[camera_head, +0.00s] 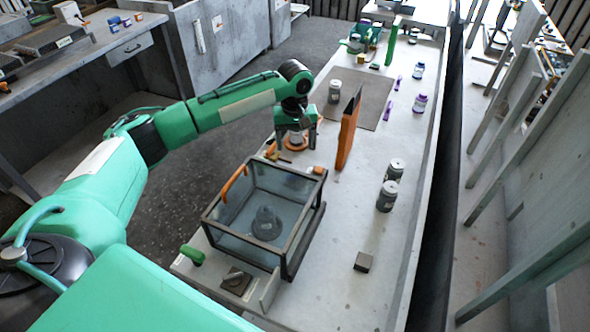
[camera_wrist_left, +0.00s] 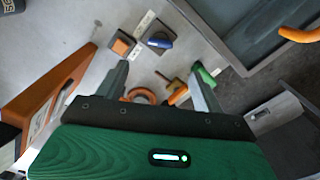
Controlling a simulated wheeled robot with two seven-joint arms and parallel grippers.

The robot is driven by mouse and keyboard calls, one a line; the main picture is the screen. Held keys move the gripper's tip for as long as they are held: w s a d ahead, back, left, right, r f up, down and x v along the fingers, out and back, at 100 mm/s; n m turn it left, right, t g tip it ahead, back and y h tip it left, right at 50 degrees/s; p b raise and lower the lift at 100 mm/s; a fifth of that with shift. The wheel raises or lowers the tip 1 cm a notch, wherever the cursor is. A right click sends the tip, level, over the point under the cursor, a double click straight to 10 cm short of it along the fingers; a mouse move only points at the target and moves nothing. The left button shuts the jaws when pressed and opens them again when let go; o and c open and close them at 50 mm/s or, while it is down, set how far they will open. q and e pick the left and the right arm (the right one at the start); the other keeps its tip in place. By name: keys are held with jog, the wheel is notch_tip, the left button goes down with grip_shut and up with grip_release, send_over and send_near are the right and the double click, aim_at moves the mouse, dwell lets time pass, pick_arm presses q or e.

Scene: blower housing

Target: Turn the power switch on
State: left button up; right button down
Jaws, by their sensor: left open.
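My left gripper (camera_head: 297,137) is open and points down over the bench, just behind the glass-sided housing (camera_head: 213,222). Beyond the fingertips lie a blue switch-like piece (camera_wrist_left: 160,42) on a dark square plate and an orange block (camera_wrist_left: 122,46), both beside white labels. An orange ring (camera_wrist_left: 131,93) and a yellow-orange lever (camera_wrist_left: 177,96) show between the fingers, lower in the picture. I cannot tell which is the power switch. My right gripper is not in view.
An upright orange panel (camera_head: 347,135) stands just right of my left gripper. The housing has an orange handle (camera_head: 234,183). Grey jars (camera_head: 387,196) stand on the right side of the bench, and a small dark block (camera_head: 363,262) lies nearer. The bench between them is clear.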

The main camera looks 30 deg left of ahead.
pick_arm(q)
notch_tip(320, 180, down, 12)
jog(key=shift+s+r+p, duration=0.1)
jog(key=shift+p, duration=0.95)
jog(key=shift+f, duration=0.75)
jog(key=c, duration=0.9)
jog(key=shift+c, duration=0.5)
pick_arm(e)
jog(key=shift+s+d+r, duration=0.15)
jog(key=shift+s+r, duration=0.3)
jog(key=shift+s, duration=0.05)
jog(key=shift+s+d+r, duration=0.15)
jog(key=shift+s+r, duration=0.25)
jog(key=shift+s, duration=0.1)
